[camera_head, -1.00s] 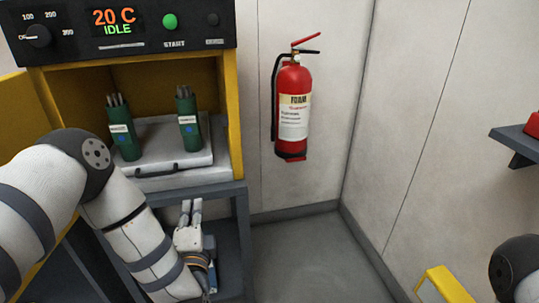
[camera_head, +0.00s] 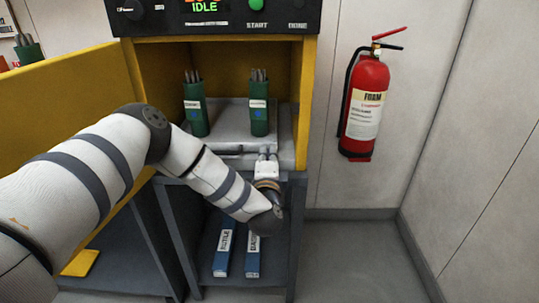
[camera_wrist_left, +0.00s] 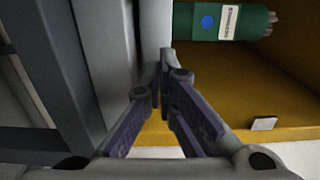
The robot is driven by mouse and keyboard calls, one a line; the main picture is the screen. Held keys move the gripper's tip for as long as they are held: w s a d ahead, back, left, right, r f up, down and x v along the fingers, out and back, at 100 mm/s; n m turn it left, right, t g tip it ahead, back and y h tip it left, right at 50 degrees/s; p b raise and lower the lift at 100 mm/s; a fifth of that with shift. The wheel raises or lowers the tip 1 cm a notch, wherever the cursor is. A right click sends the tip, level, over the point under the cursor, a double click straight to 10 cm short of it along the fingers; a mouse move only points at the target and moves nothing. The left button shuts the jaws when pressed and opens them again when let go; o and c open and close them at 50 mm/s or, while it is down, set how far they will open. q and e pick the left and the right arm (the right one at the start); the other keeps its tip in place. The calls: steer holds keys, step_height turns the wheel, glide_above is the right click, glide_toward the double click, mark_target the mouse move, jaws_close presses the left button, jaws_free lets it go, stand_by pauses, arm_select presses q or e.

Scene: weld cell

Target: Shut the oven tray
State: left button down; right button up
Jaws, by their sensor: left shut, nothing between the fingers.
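The grey oven tray (camera_head: 229,118) sits inside the yellow oven (camera_head: 150,70), with its front edge and dark handle near the oven mouth. Two green canisters of rods stand upright on it, one on the left (camera_head: 195,117) and one on the right (camera_head: 259,120). My left gripper (camera_head: 267,157) is shut and empty at the right part of the tray's front edge. In the left wrist view its fingertips (camera_wrist_left: 166,58) meet close to a grey edge and below a green canister (camera_wrist_left: 215,22). I cannot tell whether they touch the tray. My right gripper is out of view.
The yellow oven door (camera_head: 70,105) stands open at the left, behind my left arm. Blue boxes (camera_head: 223,250) lie on the stand's lower shelf. A red fire extinguisher (camera_head: 365,105) hangs on the wall to the right. The floor at the right is clear.

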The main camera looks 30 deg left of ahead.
mark_target(268, 145)
arm_select(q)
steer(key=shift+w+a, duration=0.2)
steer(key=shift+w, duration=0.1)
steer(key=shift+w+f, duration=0.1)
steer(key=shift+w, duration=0.05)
steer(key=x, duration=0.3)
steer(key=shift+w+a+p, duration=0.15)
steer(key=shift+w+p, duration=0.05)
steer(key=shift+p, duration=0.15)
steer(key=shift+a+r, duration=0.15)
steer(key=shift+r, duration=0.2)
